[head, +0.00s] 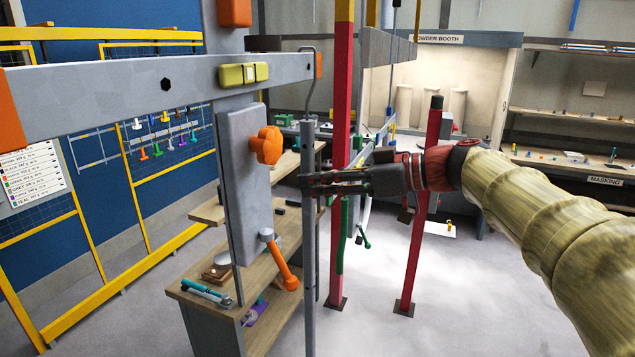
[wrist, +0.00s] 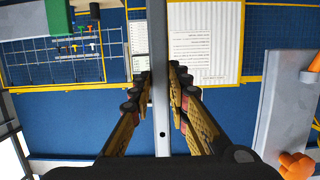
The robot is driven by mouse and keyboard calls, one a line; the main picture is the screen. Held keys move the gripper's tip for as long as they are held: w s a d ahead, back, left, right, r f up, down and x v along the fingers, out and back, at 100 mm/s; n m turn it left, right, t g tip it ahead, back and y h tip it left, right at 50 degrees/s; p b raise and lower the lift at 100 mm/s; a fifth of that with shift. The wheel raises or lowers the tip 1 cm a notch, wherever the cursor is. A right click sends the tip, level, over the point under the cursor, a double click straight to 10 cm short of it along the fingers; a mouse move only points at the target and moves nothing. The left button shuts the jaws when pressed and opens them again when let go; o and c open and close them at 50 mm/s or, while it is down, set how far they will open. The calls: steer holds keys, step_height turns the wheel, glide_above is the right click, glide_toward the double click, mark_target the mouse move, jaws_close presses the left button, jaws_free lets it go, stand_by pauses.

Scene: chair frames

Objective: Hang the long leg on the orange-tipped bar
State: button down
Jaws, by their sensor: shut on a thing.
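The long leg (head: 309,255) is a thin grey bar hanging upright in the head view, with a bent wire hook (head: 313,85) at its top. My gripper (head: 308,182) is shut on the leg's upper part. In the wrist view, the leg (wrist: 157,45) runs between the two fingers (wrist: 161,90). The grey orange-tipped bar (head: 120,88) crosses the upper left of the head view. Its right orange tip (head: 319,66) is just beside the wire hook. The hook's bend is level with the bar's top near that tip; I cannot tell whether it rests on the bar.
A grey plate (head: 240,190) with an orange knob (head: 266,145) hangs left of the leg. Red posts (head: 418,215) stand behind and to the right. A wooden bench (head: 215,290) with tools stands below. Open floor (head: 480,310) lies to the right.

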steer(key=shift+f, duration=0.2)
steer(key=c, duration=2)
jaws_free()
steer(key=shift+r, duration=0.1)
steer(key=o, duration=0.4)
steer(key=shift+d, duration=0.1)
steer(key=b+v, duration=0.2)
steer(key=v, duration=0.5)
steer(key=shift+s+d+b, duration=0.15)
steer(key=shift+d+b, duration=0.15)
steer(key=shift+d, duration=0.1)
